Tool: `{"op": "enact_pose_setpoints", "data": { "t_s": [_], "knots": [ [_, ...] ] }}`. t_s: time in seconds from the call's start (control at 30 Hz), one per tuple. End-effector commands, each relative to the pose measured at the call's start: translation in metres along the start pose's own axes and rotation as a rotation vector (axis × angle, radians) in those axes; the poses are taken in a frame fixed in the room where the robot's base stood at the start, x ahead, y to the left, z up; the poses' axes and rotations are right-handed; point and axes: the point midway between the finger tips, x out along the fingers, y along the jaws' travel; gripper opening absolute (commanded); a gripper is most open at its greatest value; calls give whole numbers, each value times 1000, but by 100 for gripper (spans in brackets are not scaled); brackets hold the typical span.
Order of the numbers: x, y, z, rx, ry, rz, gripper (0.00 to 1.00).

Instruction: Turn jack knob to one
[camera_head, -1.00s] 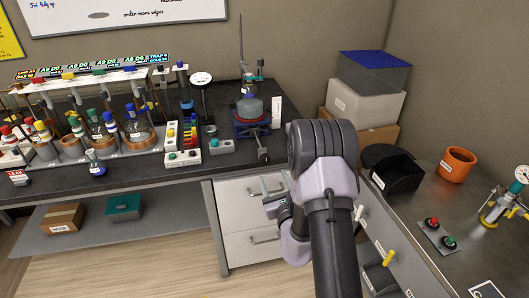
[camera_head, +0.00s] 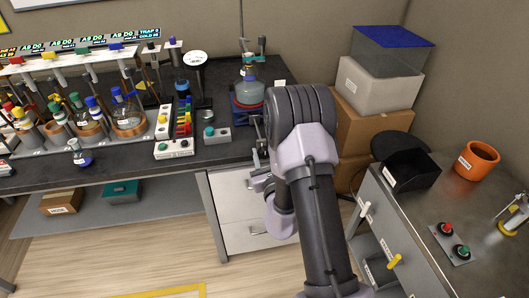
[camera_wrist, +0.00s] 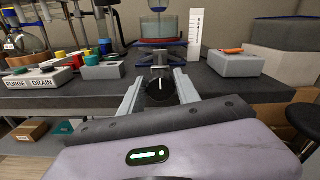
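My gripper (camera_wrist: 158,94) is open, with one pale finger on each side of the knob; I see gaps and cannot tell of any contact. In the head view the jack (camera_head: 249,117) is partly seen beyond my gripper (camera_head: 258,158), and my arm covers the area to its right.
A white scale card (camera_wrist: 196,35) stands right of the jack. A grey box (camera_wrist: 235,63) with an orange item lies further right, and a small switch box (camera_wrist: 102,68) lies left. The bench edge (camera_wrist: 70,98) runs just under the fingers. Drawers (camera_head: 235,200) are below.

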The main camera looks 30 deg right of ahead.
Motion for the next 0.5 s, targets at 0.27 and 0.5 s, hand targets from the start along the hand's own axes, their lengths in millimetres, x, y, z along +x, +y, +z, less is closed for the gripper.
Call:
{"op": "enact_pose_setpoints", "data": {
  "t_s": [0.27, 0.5],
  "knots": [
    [0, 0, 0, 1, 0, 0, 0],
    [0, 0, 1, 46, 0, 0, 0]
  ]
}}
